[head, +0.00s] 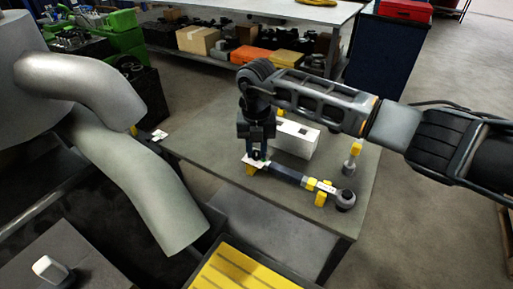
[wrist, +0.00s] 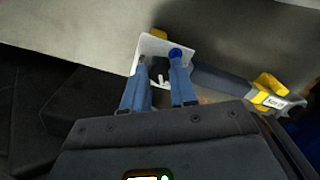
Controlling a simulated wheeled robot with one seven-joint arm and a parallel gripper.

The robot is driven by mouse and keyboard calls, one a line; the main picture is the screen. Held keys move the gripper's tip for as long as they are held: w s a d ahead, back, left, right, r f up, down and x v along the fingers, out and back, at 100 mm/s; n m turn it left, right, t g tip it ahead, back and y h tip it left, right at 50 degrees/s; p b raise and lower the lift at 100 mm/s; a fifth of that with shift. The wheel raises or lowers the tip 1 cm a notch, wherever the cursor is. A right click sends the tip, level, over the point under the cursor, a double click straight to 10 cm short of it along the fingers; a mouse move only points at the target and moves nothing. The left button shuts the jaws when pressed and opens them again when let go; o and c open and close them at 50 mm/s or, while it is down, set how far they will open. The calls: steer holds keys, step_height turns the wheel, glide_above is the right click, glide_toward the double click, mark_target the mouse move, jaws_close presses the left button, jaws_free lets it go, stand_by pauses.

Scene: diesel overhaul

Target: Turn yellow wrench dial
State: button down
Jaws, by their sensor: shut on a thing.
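The torque wrench (head: 290,175) lies across the small dark table, its ratchet head (head: 345,200) at the right end and yellow parts along its bar. In the wrist view its dark bar (wrist: 218,83) runs right to a yellow piece with a white label (wrist: 276,101). My gripper (head: 257,153) points down over the wrench's left end. In the wrist view my gripper (wrist: 160,62) has its two blue fingers on either side of a small dark dial (wrist: 160,70) in front of a white plate (wrist: 151,47). It is shut on that dial; the exact contact is partly hidden.
A white box (head: 295,139) stands on the table just behind the wrench. A yellow-topped post (head: 354,150) stands at the right. Large grey pipes (head: 135,175) rise to the left. A yellow slatted surface (head: 240,272) lies in front. Open floor is at the right.

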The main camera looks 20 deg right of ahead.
stand_by(0.3)
steer(key=c, duration=0.9)
jaws_free()
steer(key=shift+r+b, duration=0.75)
steer(key=shift+r, duration=3.15)
steer(key=shift+a, duration=0.1)
